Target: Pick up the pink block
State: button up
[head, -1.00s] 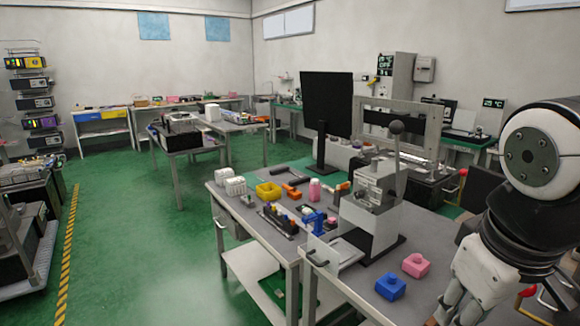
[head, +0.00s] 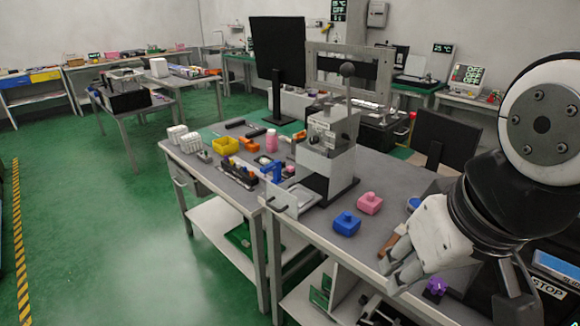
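The pink block (head: 370,203) has a small knob on top and sits upright on the grey table (head: 400,182), right of the lever machine. A blue block (head: 346,223) of similar shape sits beside it, nearer the table's front edge. My gripper (head: 392,272) is at the lower right of the head view, near the table's front edge, to the right of and nearer than both blocks. It is apart from the pink block. Its fingers are partly hidden by its own body, so I cannot tell their opening.
A grey lever machine (head: 327,160) stands just left of the blocks. A dark monitor (head: 445,143) stands behind my arm. A yellow bin (head: 226,146), a pink bottle (head: 271,141) and several small parts lie on the left table. Grey tabletop around the pink block's right side is clear.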

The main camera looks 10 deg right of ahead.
aim_at(371, 208)
jog(key=i+j+z, duration=0.1)
jog(key=z, duration=0.3)
jog(key=j+z, duration=0.15)
jog(key=z, duration=0.2)
jog(key=i+j+z, duration=0.1)
jog(key=z, duration=0.3)
jog(key=i+j+z, duration=0.1)
jog(key=j+z, duration=0.25)
jog(key=j, duration=0.75)
jog(key=j+z, duration=0.3)
jog(key=j, duration=1.25)
jog(key=k, duration=0.05)
